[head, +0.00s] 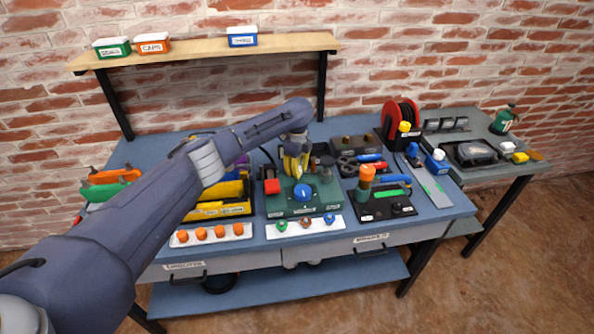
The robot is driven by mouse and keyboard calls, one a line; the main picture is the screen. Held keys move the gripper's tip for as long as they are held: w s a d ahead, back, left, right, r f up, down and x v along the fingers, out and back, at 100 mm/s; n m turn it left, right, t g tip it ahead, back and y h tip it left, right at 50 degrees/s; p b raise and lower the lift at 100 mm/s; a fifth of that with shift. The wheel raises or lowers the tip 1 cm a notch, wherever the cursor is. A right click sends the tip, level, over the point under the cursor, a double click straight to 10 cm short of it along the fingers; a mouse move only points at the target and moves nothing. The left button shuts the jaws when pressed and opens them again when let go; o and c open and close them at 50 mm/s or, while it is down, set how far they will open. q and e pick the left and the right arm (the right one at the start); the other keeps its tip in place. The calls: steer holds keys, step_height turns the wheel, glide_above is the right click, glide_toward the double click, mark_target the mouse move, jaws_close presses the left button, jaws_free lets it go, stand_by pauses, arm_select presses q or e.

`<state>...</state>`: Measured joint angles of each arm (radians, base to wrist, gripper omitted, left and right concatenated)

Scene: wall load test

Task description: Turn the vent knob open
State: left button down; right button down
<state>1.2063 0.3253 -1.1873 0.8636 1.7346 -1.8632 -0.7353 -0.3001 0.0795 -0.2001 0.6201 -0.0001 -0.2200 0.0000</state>
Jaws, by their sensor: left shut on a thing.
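A dark green test unit (318,203) stands at the middle of the blue bench. A round blue knob (303,192) with a white mark sits on its front, in plain view. My left gripper (297,176) reaches down over the unit, its yellow fingers just behind the blue knob. It is shut on a part of the unit that the fingers largely hide. I cannot tell whether this part is the vent knob, or how far it is turned. My right gripper is out of view.
A yellow bin (222,209) and a tray of orange knobs (210,235) lie left of the unit. A white strip with small knobs (305,225) is in front. A black board with tools (385,208) and a red hose reel (400,114) stand to the right. A wooden shelf (200,47) hangs above.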

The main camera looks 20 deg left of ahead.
arm_select(q)
steer(key=n, duration=0.8)
steer(key=shift+n, duration=0.4)
steer(key=n, duration=0.4)
steer(key=shift+n, duration=2.1)
steer(key=c, duration=1)
jaws_free()
steer(key=shift+r, duration=0.1)
step_height(320, 180, up, 12)
steer(key=shift+f, duration=0.1)
